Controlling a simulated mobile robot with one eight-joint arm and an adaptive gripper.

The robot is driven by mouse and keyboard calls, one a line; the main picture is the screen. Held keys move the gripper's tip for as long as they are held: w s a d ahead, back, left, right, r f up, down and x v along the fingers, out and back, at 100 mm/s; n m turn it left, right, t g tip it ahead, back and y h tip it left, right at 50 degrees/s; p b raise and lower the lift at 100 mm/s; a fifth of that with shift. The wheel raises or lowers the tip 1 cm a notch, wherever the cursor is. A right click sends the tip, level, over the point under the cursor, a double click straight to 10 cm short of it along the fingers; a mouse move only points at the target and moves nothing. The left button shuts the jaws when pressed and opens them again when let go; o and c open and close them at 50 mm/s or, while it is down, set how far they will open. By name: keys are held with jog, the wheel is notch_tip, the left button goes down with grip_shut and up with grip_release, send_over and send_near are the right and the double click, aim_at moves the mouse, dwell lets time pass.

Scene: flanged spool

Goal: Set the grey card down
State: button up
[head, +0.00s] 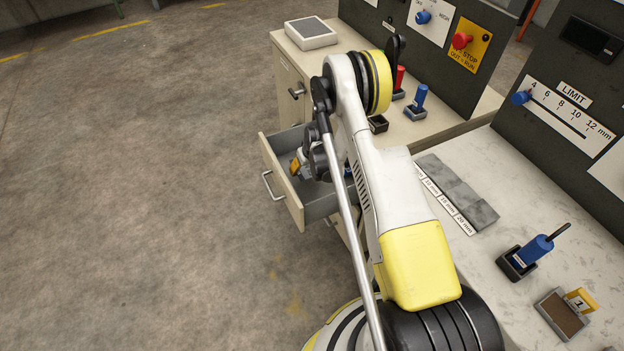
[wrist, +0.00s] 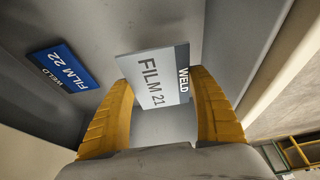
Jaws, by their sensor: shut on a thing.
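The grey card (wrist: 146,79), marked FILM 21 and WELD, is between the two yellow fingers of my gripper (wrist: 160,92) in the wrist view. The gripper is shut on the card's two side edges. The card is over the grey inside of the open drawer; I cannot tell whether it touches the bottom. In the head view my gripper (head: 297,166) is at the open drawer (head: 322,206), and my arm hides part of the drawer.
A blue card (wrist: 63,67), marked FILM 22, lies in the drawer left of the grey card. The drawer's wall (wrist: 245,50) rises close on the right. The worktop (head: 440,130) above holds tools in stands. Open floor lies left of the drawer.

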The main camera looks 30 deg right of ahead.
aim_at(306, 182)
notch_tip(306, 182, down, 7)
jog(key=shift+r+b, duration=0.1)
jog(key=shift+b, duration=1.1)
jog(key=shift+f, duration=0.25)
jog(key=o, duration=1.2)
jog(key=shift+o, duration=0.2)
